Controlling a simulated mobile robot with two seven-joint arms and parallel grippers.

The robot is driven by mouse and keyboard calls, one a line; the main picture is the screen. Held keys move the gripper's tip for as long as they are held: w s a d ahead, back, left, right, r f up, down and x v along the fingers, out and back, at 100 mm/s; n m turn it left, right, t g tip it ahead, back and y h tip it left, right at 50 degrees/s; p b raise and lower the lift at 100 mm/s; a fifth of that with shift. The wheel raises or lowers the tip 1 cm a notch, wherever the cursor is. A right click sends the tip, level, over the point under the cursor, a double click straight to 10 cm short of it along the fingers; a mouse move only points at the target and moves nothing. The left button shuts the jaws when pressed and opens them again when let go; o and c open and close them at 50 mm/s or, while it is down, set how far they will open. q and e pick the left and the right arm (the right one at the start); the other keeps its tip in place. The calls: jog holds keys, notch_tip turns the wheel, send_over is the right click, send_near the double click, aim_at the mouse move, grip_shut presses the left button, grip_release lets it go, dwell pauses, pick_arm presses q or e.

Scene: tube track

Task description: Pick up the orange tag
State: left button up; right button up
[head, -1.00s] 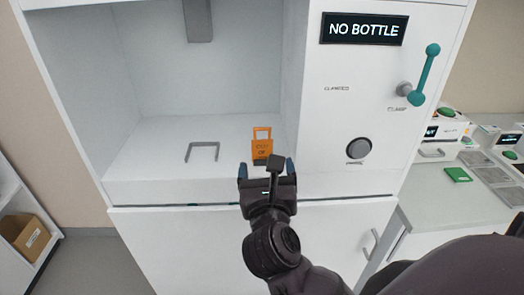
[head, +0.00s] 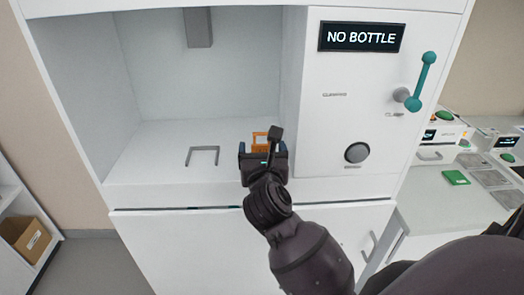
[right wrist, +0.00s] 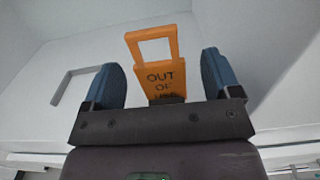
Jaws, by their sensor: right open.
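The orange tag (head: 261,138) stands in the open bay of the white cabinet, near its front right. In the head view my right gripper covers its lower part. In the right wrist view the tag (right wrist: 160,75) has a square loop on top and the words "OUT OF USE", the lowest partly hidden. My right gripper (head: 263,149) is open, with its blue fingers (right wrist: 162,78) to the left and right of the tag and a visible gap on each side. My left gripper is not in view.
A grey U-shaped bracket (head: 203,150) lies left of the tag on the bay floor. A grey block (head: 198,27) hangs from above. The right panel carries a "NO BOTTLE" display (head: 361,37), a teal lever (head: 422,80) and a dark knob (head: 357,152).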

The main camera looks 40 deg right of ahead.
jog(key=shift+x, duration=0.9)
jog(key=c, duration=1)
jog(key=shift+r, duration=0.1)
